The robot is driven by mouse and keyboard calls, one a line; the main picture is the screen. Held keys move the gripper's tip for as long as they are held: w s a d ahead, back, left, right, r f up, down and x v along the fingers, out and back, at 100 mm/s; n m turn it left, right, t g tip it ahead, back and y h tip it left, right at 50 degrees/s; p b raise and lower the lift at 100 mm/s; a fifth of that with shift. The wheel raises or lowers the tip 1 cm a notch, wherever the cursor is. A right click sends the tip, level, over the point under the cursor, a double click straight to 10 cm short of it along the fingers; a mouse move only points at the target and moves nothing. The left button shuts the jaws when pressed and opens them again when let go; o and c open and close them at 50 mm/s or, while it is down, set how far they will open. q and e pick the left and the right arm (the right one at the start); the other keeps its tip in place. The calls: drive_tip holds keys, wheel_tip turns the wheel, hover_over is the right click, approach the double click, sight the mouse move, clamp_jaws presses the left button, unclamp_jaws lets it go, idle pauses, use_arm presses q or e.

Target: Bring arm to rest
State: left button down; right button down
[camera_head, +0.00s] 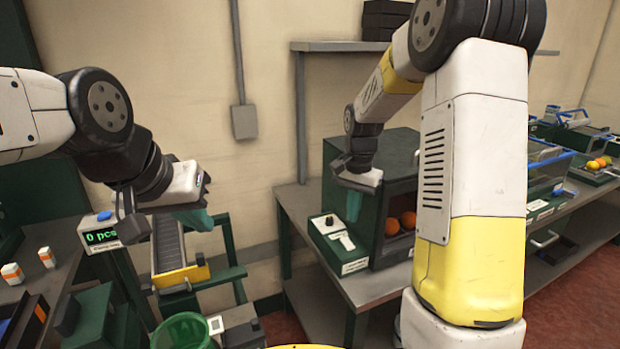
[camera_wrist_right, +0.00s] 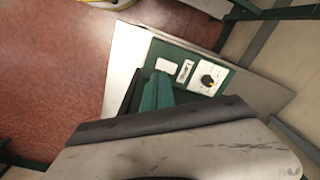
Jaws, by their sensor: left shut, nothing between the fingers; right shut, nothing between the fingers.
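My left gripper (camera_head: 196,218) is shut and empty, with green fingertips above the small conveyor (camera_head: 168,245). My right gripper (camera_head: 353,206) is shut and empty in front of the dark green box (camera_head: 395,160) on the grey bench. In the right wrist view its green fingers (camera_wrist_right: 157,92) are together, beside the box's control panel with a black knob (camera_wrist_right: 208,80). Two oranges (camera_head: 400,222) lie inside the open-fronted box. My right arm hides part of the box and bench.
The grey bench (camera_head: 300,215) carries the box. A green bin (camera_head: 185,330) stands below the conveyor. A counter display (camera_head: 102,236) reads "0 pcs" at the left. A wall shelf (camera_head: 335,46) is above. Trays with fruit (camera_head: 598,163) are at the far right.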

drive_tip(key=s+a+r+n+t+y, duration=0.1)
drive_tip(key=s+r+n+t, duration=0.2)
drive_tip(key=s+r, duration=0.4)
drive_tip(key=s+a+r+n+t+y, duration=0.1)
drive_tip(key=s+r+n, duration=0.4)
drive_tip(key=s, duration=1.1)
drive_tip(key=shift+r+t, duration=0.9)
drive_tip(key=shift+r, duration=0.55)
